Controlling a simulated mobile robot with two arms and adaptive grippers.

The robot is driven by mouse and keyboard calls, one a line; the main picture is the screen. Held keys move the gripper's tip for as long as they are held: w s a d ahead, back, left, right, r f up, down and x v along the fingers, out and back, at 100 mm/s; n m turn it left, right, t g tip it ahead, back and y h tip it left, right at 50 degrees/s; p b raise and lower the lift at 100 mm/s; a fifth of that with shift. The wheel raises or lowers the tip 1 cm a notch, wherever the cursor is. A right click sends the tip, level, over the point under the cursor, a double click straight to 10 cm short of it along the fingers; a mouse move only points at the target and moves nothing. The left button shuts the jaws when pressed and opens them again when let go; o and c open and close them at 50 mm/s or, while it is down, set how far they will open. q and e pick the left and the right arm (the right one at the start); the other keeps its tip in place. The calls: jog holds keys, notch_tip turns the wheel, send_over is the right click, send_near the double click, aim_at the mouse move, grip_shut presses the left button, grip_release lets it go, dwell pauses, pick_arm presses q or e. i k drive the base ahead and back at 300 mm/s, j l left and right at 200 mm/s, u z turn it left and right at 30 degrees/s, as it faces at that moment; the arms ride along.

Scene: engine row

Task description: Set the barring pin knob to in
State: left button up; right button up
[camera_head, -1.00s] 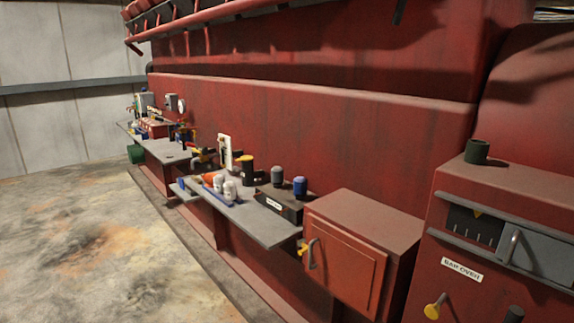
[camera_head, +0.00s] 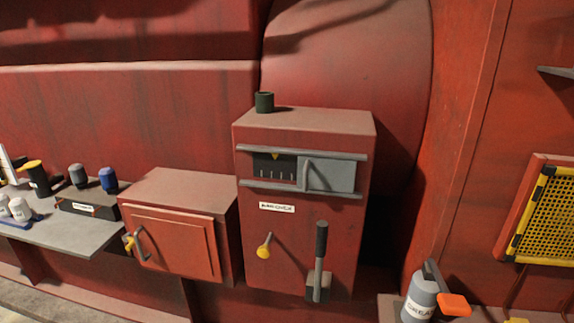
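A yellow knob (camera_head: 264,247) sticks out of the front of a tall red box (camera_head: 262,222), low and left of a black-handled lever (camera_head: 320,262). It looks like the barring pin knob, but I see no markings beside it that tell its position. A white label (camera_head: 277,207) sits above the knob; its text is too small to read surely now. Neither of my grippers is in view.
A smaller red cabinet (camera_head: 170,245) with a handle stands left of the box. A grey shelf (camera_head: 75,237) with bottles and cans is further left. A grey grease can (camera_head: 420,298) and a yellow mesh guard (camera_head: 545,215) are at right. A dark green cup (camera_head: 264,102) stands on top.

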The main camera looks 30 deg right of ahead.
aim_at(268, 243)
jog(key=z, duration=1.25)
